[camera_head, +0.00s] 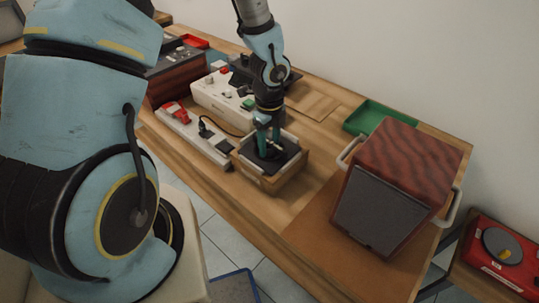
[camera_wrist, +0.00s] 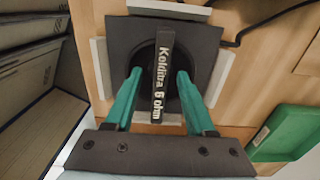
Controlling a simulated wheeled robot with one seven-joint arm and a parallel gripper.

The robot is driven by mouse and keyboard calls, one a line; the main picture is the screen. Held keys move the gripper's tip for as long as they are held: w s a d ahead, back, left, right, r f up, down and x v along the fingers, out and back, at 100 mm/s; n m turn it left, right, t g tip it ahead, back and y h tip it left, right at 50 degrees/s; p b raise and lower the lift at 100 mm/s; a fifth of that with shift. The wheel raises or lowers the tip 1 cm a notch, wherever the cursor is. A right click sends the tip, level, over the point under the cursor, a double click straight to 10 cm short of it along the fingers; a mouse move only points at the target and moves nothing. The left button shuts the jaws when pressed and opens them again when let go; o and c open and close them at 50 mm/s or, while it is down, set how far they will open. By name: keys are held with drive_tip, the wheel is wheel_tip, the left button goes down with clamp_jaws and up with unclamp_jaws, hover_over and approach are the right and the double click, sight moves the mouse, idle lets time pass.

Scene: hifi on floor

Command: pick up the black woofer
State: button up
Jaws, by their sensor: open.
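The black woofer (camera_head: 288,158) sits in a small wooden holder (camera_head: 266,183) near the middle of the bench in the head view. Gaps show between the fingers and the bar. Finger contact with the plate below cannot be told.
A wood-grain speaker box (camera_head: 410,158) with a grey front stands to the right. A green tray (camera_head: 379,117) lies behind it. A white power strip (camera_head: 187,129) and a white device (camera_head: 216,101) stand close on the left. A dark cable runs near the holder.

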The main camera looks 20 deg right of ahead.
drive_tip(key=shift+f, duration=0.25)
idle(0.5)
clamp_jaws()
idle(0.4)
